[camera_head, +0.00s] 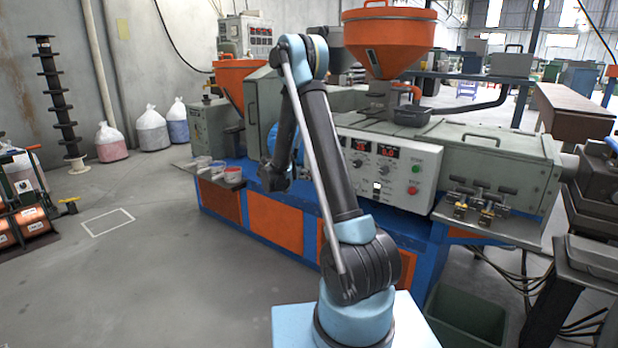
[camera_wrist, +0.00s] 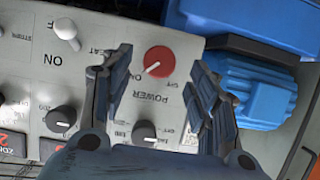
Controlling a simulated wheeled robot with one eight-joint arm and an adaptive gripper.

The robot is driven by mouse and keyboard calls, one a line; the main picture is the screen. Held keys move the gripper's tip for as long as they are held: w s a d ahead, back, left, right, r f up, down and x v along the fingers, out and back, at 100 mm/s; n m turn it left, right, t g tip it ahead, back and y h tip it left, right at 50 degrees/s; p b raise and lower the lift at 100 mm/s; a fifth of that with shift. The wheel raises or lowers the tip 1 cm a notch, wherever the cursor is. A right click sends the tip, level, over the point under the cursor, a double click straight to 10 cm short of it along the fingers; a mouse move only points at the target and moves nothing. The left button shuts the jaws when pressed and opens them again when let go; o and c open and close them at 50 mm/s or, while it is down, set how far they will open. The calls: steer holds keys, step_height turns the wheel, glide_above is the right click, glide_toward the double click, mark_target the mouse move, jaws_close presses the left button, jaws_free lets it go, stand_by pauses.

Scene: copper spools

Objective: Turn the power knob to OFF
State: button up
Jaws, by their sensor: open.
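The red power knob (camera_wrist: 160,60) is on the light grey control panel (camera_wrist: 100,20) in the wrist view, with the word POWER printed beside it. A pale pointer mark on the knob slants toward the picture's lower left. My gripper (camera_wrist: 160,57) is open, with one dark finger on each side of the knob in the picture. I see no contact with it. In the head view my arm covers part of the panel, and I cannot make out the red knob there.
A white toggle switch (camera_wrist: 67,33) and black dials (camera_wrist: 61,119) are close by on the panel. A blue ribbed motor (camera_wrist: 250,88) lies past the panel's edge.

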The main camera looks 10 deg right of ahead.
steer(key=x, duration=0.4)
steer(key=c, duration=1.1)
